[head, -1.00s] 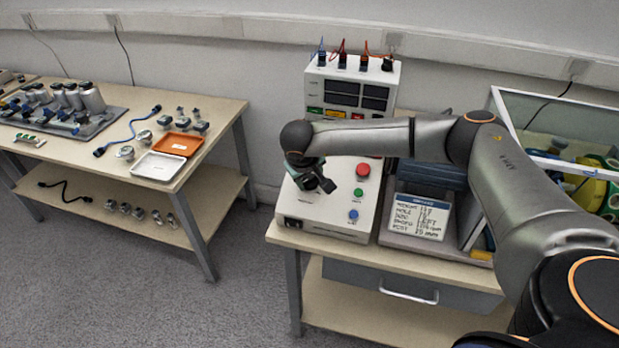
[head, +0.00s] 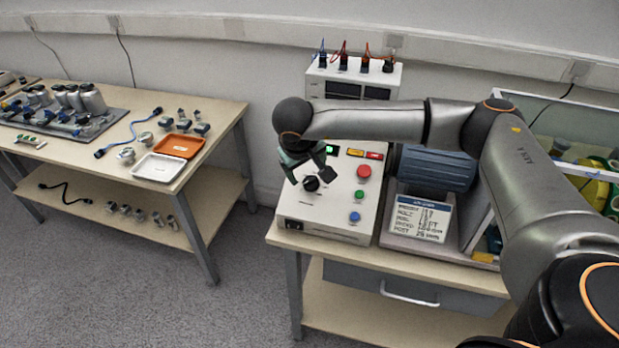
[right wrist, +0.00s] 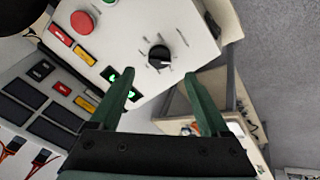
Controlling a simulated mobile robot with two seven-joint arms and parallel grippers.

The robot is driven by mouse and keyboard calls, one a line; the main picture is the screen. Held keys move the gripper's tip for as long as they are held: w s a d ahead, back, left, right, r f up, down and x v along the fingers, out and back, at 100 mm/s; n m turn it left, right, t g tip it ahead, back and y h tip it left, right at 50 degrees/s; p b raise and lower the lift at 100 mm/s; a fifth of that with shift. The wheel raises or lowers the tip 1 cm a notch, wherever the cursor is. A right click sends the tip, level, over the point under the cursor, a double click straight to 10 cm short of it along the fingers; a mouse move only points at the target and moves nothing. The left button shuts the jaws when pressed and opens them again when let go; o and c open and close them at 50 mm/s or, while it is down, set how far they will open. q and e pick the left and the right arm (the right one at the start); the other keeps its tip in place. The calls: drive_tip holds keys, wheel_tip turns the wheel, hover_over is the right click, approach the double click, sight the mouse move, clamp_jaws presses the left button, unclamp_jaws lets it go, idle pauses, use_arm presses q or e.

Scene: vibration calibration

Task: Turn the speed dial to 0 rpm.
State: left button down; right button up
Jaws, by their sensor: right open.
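The speed dial (head: 311,183) is a round black knob on the sloped white panel of the control box (head: 340,222). It also shows in the right wrist view (right wrist: 159,57), with a light pointer mark and tick marks around it. The markings are too small to read. My right gripper (head: 310,166) is open and empty, above the dial. In the right wrist view its two green fingers (right wrist: 157,80) are spread apart, and the dial appears between and beyond their tips, untouched. My left gripper is not in view.
Another bench with trays is at left.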

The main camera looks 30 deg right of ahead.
drive_tip(key=v, duration=0.5)
drive_tip(key=shift+s+r, duration=0.1)
drive_tip(key=shift+r, duration=0.05)
drive_tip(key=shift+a, duration=0.1)
